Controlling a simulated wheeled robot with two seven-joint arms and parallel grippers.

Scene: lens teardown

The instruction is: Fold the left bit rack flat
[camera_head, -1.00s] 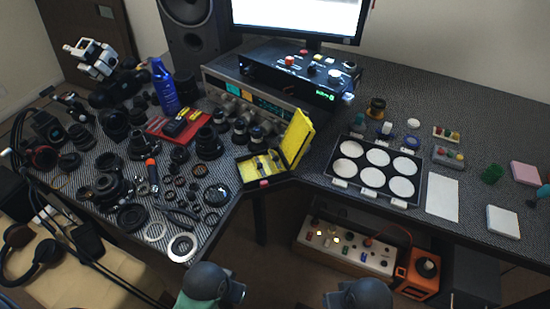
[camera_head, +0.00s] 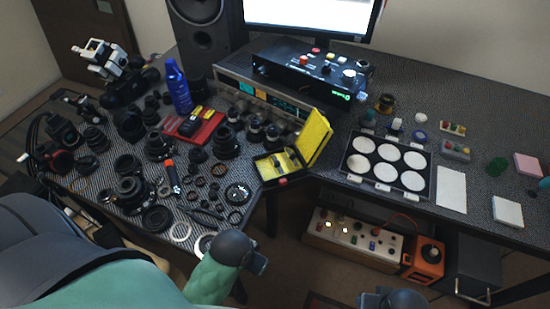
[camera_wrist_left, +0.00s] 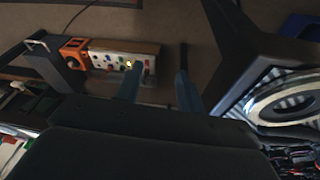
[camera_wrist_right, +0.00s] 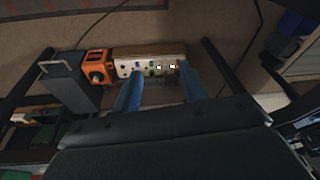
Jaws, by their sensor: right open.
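A small black case with a yellow inside (camera_head: 262,168) lies open near the inner corner of the desk. Its yellow lid (camera_head: 317,136) stands up at the right. Small grey and dark pieces sit inside, too small to tell the left bit rack apart or its angle. My left gripper (camera_wrist_left: 157,82) is open and empty; in the head view its dark hand (camera_head: 238,250) is below and left of the case, near the desk edge. My right gripper (camera_wrist_right: 160,86) is open and empty; its hand (camera_head: 395,299) shows at the bottom edge, well away from the case.
Lens parts and rings (camera_head: 157,218) crowd the desk left of the case. A red tray (camera_head: 195,127) and a blue bottle (camera_head: 178,88) stand behind. A tray of white discs (camera_head: 357,186) lies to the right. A power strip (camera_head: 350,235) and orange box (camera_head: 424,258) sit below the desk.

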